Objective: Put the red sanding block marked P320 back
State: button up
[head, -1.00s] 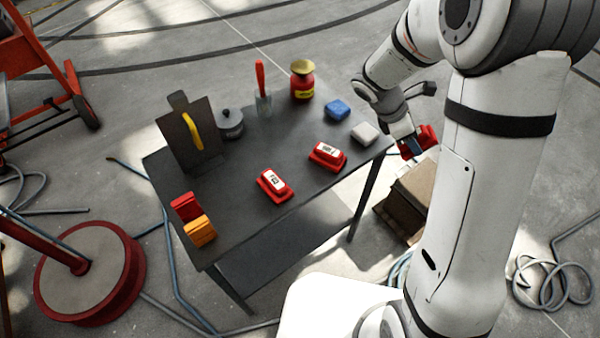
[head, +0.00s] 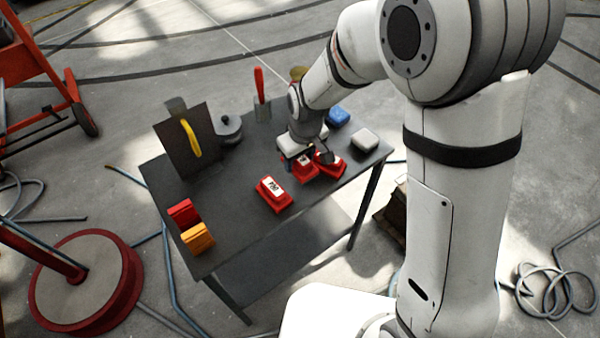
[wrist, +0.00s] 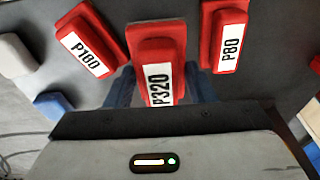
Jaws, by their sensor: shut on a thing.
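The red sanding block marked P320 (wrist: 160,55) is between the blue fingers of my gripper (wrist: 160,88) in the wrist view. In the head view my gripper (head: 308,155) is over the table's right half, shut on this block (head: 303,169). The red block marked P180 (wrist: 92,42) is on its left in the wrist view, and the red block marked P80 (wrist: 226,36) on its right. In the head view they are the right block (head: 331,168) and the left block (head: 273,194). I cannot tell whether the held block touches the table.
The dark table (head: 235,225) also holds a blue block (head: 338,116), a white block (head: 365,140), a red and an orange piece (head: 198,238) at its left front, and an upright dark plate with a yellow handle (head: 192,138). A brown box (head: 392,215) stands beside the table.

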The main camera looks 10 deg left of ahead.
aim_at(300, 172)
notch_tip(300, 172, down, 6)
jog(key=shift+r, duration=0.2)
jog(key=shift+c, duration=0.2)
jog(key=o, duration=0.7)
jog(key=shift+c, duration=0.2)
jog(key=r, duration=0.4)
jog(key=d+r, duration=0.1)
jog(key=r, duration=0.3)
jog(key=s+r, duration=0.1)
jog(key=r, duration=0.3)
jog(key=shift+s+d, duration=0.1)
jog(key=shift+d, duration=0.15)
jog(key=s+d+r+m, duration=0.3)
jog(key=s+d, duration=0.1)
jog(key=d, duration=0.4)
jog(key=s+d+r+m+t+h, duration=0.1)
jog(key=s+d+r+m, duration=0.2)
jog(key=d, duration=0.6)
jog(key=s+d+r+m, duration=0.3)
jog(key=s+d+r, duration=0.1)
jog(key=d, duration=0.4)
jog(key=shift+s+d+m+t, duration=0.3)
jog(key=shift+s+d+m, duration=0.1)
jog(key=shift+s, duration=0.4)
jog(key=shift+r, duration=0.1)
